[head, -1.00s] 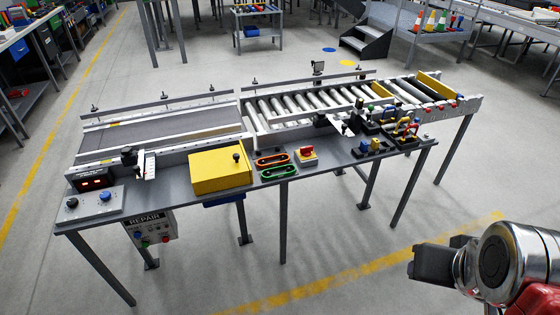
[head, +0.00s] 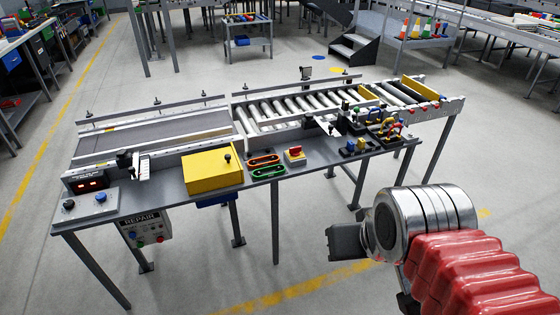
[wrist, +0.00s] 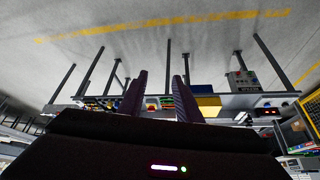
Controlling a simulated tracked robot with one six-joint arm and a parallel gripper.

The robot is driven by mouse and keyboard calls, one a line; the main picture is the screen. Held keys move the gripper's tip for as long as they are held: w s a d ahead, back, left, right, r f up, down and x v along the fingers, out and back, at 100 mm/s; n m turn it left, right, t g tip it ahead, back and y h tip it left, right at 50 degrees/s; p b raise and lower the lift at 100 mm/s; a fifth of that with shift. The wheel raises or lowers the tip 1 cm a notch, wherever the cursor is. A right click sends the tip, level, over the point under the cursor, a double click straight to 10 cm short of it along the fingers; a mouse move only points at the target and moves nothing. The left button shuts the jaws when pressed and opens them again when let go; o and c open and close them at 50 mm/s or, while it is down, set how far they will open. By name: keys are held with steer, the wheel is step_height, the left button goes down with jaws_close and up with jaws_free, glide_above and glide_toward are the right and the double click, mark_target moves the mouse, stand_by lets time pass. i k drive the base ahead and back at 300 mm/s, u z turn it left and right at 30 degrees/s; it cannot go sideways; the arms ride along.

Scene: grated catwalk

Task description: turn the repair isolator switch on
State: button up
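A grey control box labelled REPAIR (head: 143,226) hangs under the left front edge of the bench. It has small coloured knobs or buttons on its face, too small to read their positions. It also shows inverted in the wrist view (wrist: 243,82). My gripper (head: 342,243) is in front of the bench, to the right of the box and well apart from both. In the wrist view its two fingers (wrist: 160,76) are spread with nothing between them.
Bench legs (head: 275,228) stand below. The floor in front is clear.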

mark_target(295, 152)
steer(key=u, duration=0.55)
steer(key=i, duration=1.9)
steer(key=z, duration=0.3)
